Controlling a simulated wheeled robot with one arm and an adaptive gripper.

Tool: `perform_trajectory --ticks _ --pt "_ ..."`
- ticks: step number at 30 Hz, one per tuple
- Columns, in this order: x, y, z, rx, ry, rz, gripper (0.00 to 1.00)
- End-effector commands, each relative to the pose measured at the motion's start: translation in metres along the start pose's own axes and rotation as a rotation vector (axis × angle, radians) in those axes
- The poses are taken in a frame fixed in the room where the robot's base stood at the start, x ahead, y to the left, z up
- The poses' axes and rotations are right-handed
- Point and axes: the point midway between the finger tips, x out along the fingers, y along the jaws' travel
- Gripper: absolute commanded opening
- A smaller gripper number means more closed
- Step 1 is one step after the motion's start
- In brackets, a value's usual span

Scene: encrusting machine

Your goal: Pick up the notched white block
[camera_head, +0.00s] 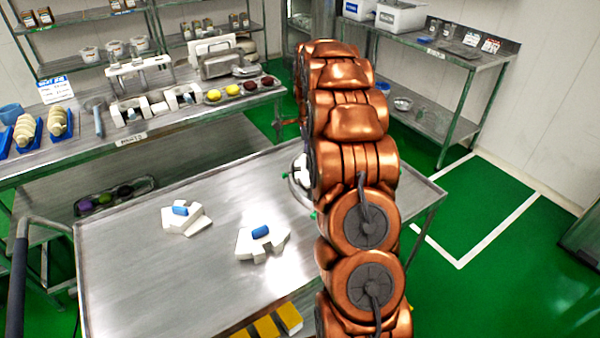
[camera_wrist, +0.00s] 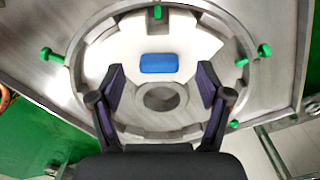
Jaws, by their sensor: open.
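In the wrist view a white block (camera_wrist: 200,50) with a blue grip (camera_wrist: 158,63) on top lies inside a round metal ring (camera_wrist: 75,57) with green knobs. My gripper (camera_wrist: 161,74) is open above it, its fingertips on either side of the blue grip and apart from it. The head view shows two more white blocks with blue grips on the steel table: a left one (camera_head: 196,224) and a nearer one (camera_head: 245,244) with a stepped, notched-looking outline. My arm hides my gripper and most of the ring (camera_head: 297,190) there.
The steel table (camera_head: 150,270) is bare around the two blocks. A parts bench (camera_head: 75,155) with white, metal and coloured pieces stands behind it at the left. A shelf table (camera_head: 450,70) with tubs is at the back right.

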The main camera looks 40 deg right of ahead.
Motion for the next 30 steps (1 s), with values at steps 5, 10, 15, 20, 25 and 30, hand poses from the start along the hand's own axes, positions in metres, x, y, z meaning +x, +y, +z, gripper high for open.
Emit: perform_trajectory --ticks 5,10,15,20,25,30 --pt "0.017 0.0 0.0 -0.001 0.0 0.002 0.77" --pt "0.018 0.0 0.001 -0.001 0.0 -0.001 0.77" --pt "0.019 0.0 0.001 -0.001 0.0 0.0 0.64" --pt "0.019 0.0 0.001 -0.002 0.0 0.0 0.47" --pt "0.018 0.0 0.001 -0.002 0.0 0.0 0.29" --pt "0.018 0.0 0.002 -0.002 0.0 0.0 0.11"
